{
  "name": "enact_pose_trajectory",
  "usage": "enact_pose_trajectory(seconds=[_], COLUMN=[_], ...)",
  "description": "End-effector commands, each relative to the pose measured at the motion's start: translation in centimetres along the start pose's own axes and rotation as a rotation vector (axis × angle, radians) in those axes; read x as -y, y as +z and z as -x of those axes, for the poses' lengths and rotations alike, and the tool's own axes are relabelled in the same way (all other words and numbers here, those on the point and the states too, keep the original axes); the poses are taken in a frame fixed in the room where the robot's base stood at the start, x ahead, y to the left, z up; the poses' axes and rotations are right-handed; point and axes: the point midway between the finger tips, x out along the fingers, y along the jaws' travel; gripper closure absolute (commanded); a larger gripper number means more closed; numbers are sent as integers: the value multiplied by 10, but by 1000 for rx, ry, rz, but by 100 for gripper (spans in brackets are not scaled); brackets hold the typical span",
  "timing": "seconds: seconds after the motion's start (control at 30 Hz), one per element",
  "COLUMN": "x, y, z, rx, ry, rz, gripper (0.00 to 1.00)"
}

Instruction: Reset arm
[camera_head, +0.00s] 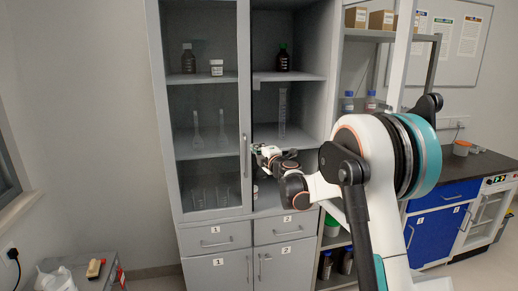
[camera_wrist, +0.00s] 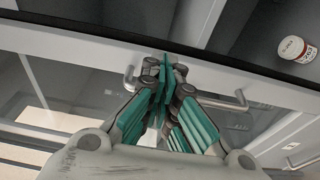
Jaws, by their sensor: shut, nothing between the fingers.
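My arm (camera_head: 350,155) reaches toward the grey cabinet (camera_head: 160,110). My gripper (camera_head: 258,149) is beside the long vertical handle (camera_head: 244,158) of the cabinet's left glass door (camera_head: 208,105). In the wrist view my gripper's teal fingers (camera_wrist: 165,68) are shut together, with nothing between them. The door handle (camera_wrist: 237,103) shows on both sides of the fingers there. Whether the fingers touch it, I cannot tell. The left door looks closed. No door pane shows over the right half's shelves (camera_head: 300,77).
Bottles, flasks and a tall cylinder (camera_head: 282,110) stand on the cabinet shelves. A white labelled jar (camera_wrist: 297,48) is at the wrist view's upper right. A shelf rack (camera_head: 390,36) and dark bench (camera_head: 478,165) stand right. A low cart (camera_head: 85,267) stands front left.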

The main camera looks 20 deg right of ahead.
Motion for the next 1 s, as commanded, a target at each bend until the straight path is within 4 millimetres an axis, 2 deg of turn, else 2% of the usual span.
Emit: enact_pose_trajectory(seconds=[0.03, 0.1, 0.4, 0.67, 0.77, 0.87, 1.0], x=[-3, -3, -2, -1, -9, -29, -70], y=[19, 33, 80, 90, 89, 86, 81], z=[6, 12, 33, 39, 42, 52, 79], rx=[9, 8, 7, 5, 16, 52, 141], ry=[0, 0, 0, 0, 7, 26, 59], rz=[0, 0, 0, -1, -16, -61, -177], gripper=[100, 100, 100, 100, 100, 100, 100])
